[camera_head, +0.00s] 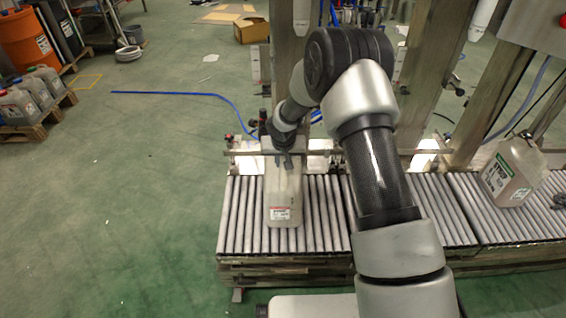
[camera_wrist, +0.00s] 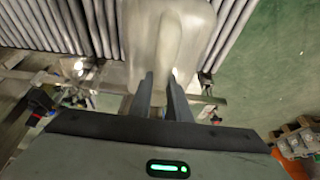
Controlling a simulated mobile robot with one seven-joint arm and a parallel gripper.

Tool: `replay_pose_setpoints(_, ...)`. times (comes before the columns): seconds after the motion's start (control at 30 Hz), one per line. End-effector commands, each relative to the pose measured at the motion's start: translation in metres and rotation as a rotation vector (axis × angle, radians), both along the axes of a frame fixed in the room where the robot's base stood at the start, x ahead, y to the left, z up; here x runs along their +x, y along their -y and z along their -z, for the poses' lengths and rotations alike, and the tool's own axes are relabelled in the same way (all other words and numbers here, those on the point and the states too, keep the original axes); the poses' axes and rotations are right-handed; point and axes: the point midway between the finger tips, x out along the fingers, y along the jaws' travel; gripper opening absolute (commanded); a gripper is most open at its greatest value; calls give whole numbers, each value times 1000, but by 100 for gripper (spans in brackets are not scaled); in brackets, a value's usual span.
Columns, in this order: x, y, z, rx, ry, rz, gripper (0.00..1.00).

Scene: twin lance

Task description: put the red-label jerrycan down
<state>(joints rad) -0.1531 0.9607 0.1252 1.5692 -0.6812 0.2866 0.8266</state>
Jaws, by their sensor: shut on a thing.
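The red-label jerrycan (camera_head: 283,196) is a pale, translucent can with a red and white label low on its front. It is upright at the left part of the roller conveyor (camera_head: 238,215). I cannot tell whether its base touches the rollers. My gripper (camera_head: 284,150) is at its top, shut on its handle. In the wrist view the two dark fingers of my gripper (camera_wrist: 161,92) close on the handle of the jerrycan (camera_wrist: 196,35). The fingertips are partly hidden by the can in the wrist view.
Another jerrycan (camera_head: 510,172) with a green label stands at the right of the conveyor. Metal posts (camera_head: 428,70) rise behind the rollers. Several cans (camera_head: 22,104) sit on a pallet at far left. Rollers between the two jerrycans look clear, partly behind my arm.

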Motion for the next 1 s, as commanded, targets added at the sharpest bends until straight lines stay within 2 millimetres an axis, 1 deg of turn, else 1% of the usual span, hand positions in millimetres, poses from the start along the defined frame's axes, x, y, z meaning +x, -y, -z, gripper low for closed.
replay_pose_setpoints(0.07,0,0,-1,0,1,0,0)
replay_pose_setpoints(0.23,0,0,4,0,1,0,0)
replay_pose_setpoints(0.27,0,0,3,0,0,0,22)
replay_pose_setpoints(0.33,0,0,3,0,-1,0,33)
replay_pose_setpoints(0.37,0,0,3,0,-1,0,35)
replay_pose_setpoints(0.63,0,0,2,0,-1,0,35)
replay_pose_setpoints(0.77,-1,0,-6,0,0,-1,35)
replay_pose_setpoints(0.87,-7,0,-23,-1,2,-2,35)
replay_pose_setpoints(1.0,-19,0,-52,-1,2,-2,35)
